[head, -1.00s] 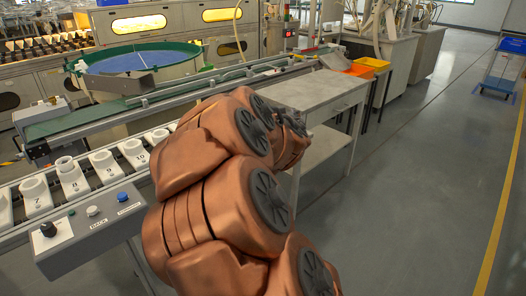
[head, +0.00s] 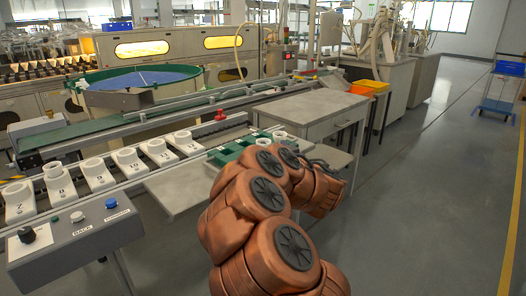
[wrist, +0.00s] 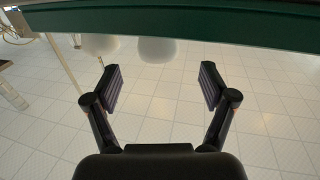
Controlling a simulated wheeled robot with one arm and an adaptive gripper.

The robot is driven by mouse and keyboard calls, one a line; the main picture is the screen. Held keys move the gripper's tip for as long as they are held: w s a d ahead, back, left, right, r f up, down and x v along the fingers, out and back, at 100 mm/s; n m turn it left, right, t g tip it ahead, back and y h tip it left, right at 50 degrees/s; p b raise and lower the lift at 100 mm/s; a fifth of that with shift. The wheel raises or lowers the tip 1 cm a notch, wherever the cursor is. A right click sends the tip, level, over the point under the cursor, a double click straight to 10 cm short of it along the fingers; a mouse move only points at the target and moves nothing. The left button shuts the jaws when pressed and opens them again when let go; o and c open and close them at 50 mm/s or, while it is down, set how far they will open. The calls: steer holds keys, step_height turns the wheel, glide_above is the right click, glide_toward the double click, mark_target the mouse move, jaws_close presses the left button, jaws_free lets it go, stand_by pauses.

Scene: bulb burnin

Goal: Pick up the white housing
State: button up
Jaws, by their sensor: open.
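Two white rounded things (wrist: 157,50) show near the top of the wrist view, below a dark green edge (wrist: 200,22). I cannot tell whether either is the white housing. A green tray (head: 228,153) with white pieces (head: 263,142) lies at the end of the holder row, partly hidden by my arm. My gripper (wrist: 160,85) is open and empty, with the white rounded things beyond its fingertips. In the head view its fingers are hidden behind my arm.
Several numbered white holders (head: 97,175) line the conveyor at left. A grey control box (head: 80,235) with a knob and buttons stands in front. A grey table (head: 310,105) and an orange bin (head: 371,86) are behind my arm. The floor at right (head: 430,200) is clear.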

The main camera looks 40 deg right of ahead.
mark_target(267, 146)
steer(key=shift+x, duration=0.95)
steer(key=shift+b+x, duration=0.8)
steer(key=shift+x, duration=1.3)
steer(key=shift+f, duration=0.2)
steer(key=c, duration=1.1)
